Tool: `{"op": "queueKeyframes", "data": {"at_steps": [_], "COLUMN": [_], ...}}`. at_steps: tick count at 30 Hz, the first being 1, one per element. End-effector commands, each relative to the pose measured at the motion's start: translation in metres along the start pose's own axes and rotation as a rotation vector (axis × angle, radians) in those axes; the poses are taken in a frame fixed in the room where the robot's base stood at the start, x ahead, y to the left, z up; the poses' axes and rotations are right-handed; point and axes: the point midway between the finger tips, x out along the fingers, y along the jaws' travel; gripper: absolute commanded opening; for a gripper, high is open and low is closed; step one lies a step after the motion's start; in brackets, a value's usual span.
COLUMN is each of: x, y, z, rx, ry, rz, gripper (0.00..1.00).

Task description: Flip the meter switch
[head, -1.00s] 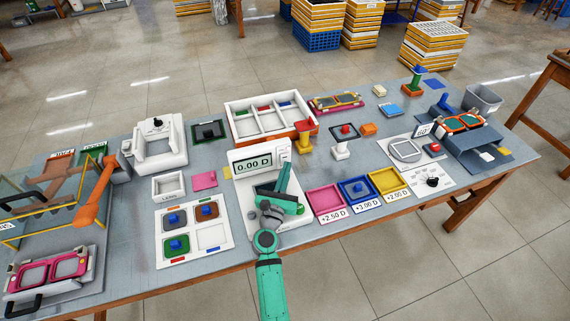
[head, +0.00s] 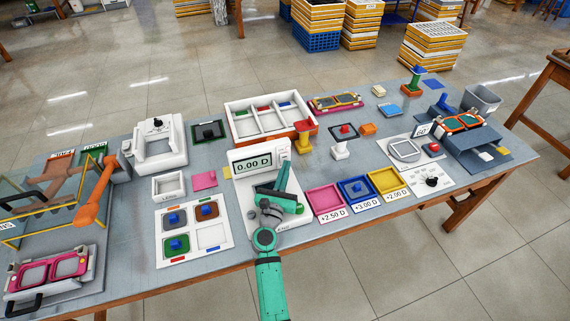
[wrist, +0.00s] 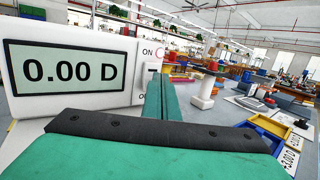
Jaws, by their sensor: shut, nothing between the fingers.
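The white meter (head: 241,168) stands at the front middle of the table. Its display (wrist: 70,70) reads 0.00 D in both views. In the wrist view, a switch plate (wrist: 150,66) with an ON label at its top sits right of the display. My gripper (wrist: 161,84) is shut and empty, its fingertips just in front of this plate and hiding its lower part. I cannot tell whether they touch the switch, or which way it is set. In the head view, my gripper (head: 281,172) is over the meter's right side.
Pink (head: 325,199), blue (head: 357,190) and yellow (head: 389,181) trays with power labels lie right of the meter. A white board with coloured squares (head: 206,244) lies to its left. A white compartment tray (head: 231,108) stands behind.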

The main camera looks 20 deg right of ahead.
Motion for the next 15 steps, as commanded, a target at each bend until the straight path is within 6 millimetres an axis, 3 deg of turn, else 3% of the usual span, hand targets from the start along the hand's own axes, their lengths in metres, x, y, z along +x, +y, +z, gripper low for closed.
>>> {"op": "queueKeyframes", "data": {"at_steps": [1,15], "x": [-0.0005,0.0021], "y": [0.0018,0.0042], "z": [-0.01,-0.0135], "rx": [-0.005,-0.004], "ry": [0.015,0.016], "rz": [0.003,0.004], "gripper": [0.0,0.0]}}
